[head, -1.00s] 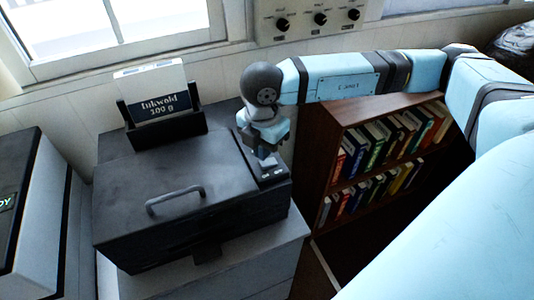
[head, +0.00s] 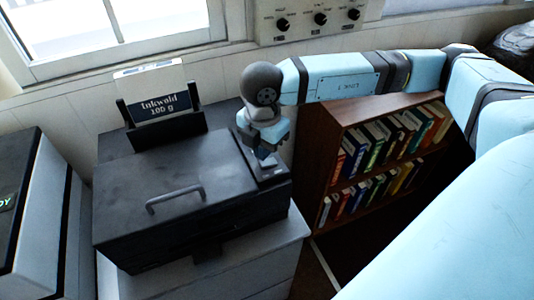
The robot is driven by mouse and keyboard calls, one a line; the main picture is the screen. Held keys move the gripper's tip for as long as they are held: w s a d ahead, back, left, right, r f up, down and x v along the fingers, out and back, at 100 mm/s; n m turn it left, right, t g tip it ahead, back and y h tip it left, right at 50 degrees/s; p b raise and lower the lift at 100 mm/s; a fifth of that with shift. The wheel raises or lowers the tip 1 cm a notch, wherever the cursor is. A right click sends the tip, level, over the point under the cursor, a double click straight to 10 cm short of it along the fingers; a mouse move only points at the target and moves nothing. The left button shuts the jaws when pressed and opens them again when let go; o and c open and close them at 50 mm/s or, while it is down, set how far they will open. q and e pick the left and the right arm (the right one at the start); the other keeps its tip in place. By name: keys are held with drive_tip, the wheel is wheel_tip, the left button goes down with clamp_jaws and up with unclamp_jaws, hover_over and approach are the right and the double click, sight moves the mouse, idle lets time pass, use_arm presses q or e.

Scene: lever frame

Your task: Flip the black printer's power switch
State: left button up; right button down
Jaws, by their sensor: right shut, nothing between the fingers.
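The black printer (head: 150,235) stands on a light grey cabinet. It has a handle (head: 175,199) on its lid and a paper pack labelled Inkwold (head: 158,104) in the holder at its back. A small control panel (head: 273,176) lies at its right end. My right gripper (head: 264,158) is shut and empty, pointing down just above this panel. The fingertips are at or very near the panel; I cannot tell whether they touch it. The power switch is too small or covered by the gripper to make out. My left gripper is not in view.
A wooden bookshelf (head: 318,160) with several books stands right of the printer, below my right arm. Another dark and grey machine (head: 45,215) is at the left edge. A panel with dark knobs (head: 308,20) is on the wall behind. The window is at the upper left.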

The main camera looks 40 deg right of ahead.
drive_tip(key=shift+f+b, duration=1.3)
drive_tip(key=shift+f, duration=0.05)
idle(0.9)
drive_tip(key=shift+r+p, duration=1.8)
drive_tip(key=shift+r, duration=1.75)
